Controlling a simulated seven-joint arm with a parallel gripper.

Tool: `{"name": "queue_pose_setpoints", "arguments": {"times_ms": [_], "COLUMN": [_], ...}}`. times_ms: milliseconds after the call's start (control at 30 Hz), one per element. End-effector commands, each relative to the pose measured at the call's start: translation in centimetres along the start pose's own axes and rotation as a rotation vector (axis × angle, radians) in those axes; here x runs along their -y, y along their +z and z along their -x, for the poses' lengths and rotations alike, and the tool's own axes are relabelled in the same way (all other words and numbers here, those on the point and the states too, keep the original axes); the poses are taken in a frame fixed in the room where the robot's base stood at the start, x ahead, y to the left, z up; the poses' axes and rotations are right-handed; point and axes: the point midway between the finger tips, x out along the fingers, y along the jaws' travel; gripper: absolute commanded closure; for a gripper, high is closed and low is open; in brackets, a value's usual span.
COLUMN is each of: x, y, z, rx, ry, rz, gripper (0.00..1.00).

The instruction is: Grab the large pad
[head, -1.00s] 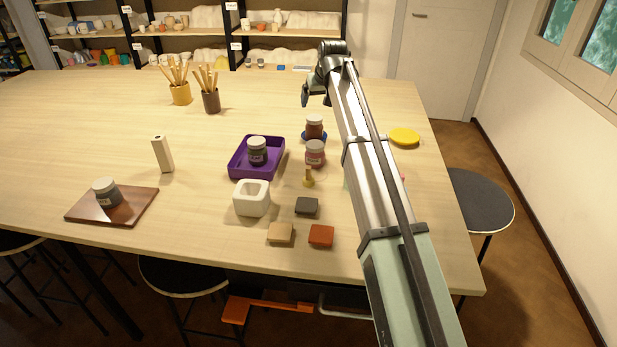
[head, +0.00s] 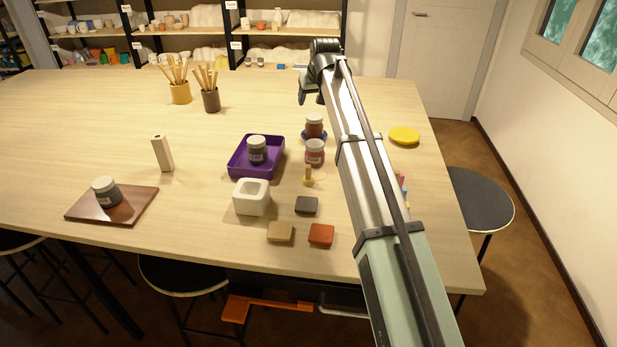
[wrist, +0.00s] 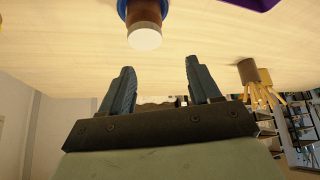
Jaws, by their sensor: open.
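Three small square pads lie flat near the front of the table: a dark grey one (head: 307,205), a tan one (head: 280,232) and an orange-red one (head: 321,235). They look close in size, and I cannot tell which is the large pad. A yellow round disc (head: 404,136) lies to the right of my arm. My gripper (head: 306,98) is far behind the pads, above the back of the table. In the wrist view my gripper (wrist: 160,66) is open, with nothing between its fingers. No pad shows in that view.
A purple tray (head: 237,170) holding a jar, a white square pot (head: 251,198), a pink-labelled jar (head: 315,153) and a small wooden-handled stamp (head: 308,177) stand behind the pads. A jar on a blue base (head: 314,126) is further back. My arm partly hides colored items (head: 402,184).

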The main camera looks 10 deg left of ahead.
Motion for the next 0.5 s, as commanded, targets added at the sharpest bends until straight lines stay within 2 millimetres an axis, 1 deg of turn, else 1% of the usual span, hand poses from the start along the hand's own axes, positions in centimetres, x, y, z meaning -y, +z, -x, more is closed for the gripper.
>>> {"name": "queue_pose_setpoints", "arguments": {"times_ms": [33, 167, 233, 267, 400, 500], "x": [1.2, 4.1, 5.5, 6.2, 7.0, 7.2], "y": [-0.2, 0.1, 0.9, 1.6, 4.1, 5.7], "z": [0.4, 1.7, 2.6, 3.0, 4.0, 4.5], "rx": [-0.005, -0.02, -0.013, 0.006, 0.092, 0.151], "ry": [-0.007, -0.022, -0.026, -0.029, -0.033, -0.04], "rz": [0.011, 0.039, 0.054, 0.063, 0.165, 0.253], "gripper": [0.38, 0.38, 0.38, 0.38, 0.38, 0.38]}}
